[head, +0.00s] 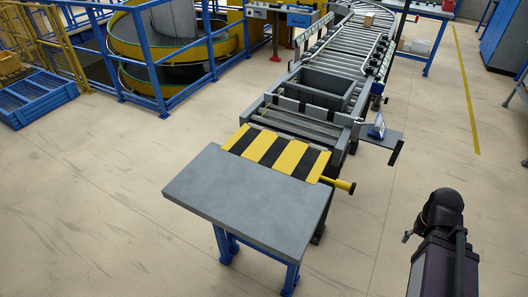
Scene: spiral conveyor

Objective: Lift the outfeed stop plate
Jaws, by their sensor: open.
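The outfeed stop plate (276,153) carries broad yellow and black stripes. It lies at the near end of the roller conveyor, along the far edge of a grey-topped table. Whether the bar is joined to the plate cannot be told. My gripper is not in view; only a dark part of my arm shows at the lower right, well apart from the plate.
The grey table (230,200) is bare. A grey tote (326,87) sits on the conveyor (357,42) behind the plate. A small dark side shelf (383,137) holds a blue-and-white item. Blue railings (150,60) surround the spiral at left.

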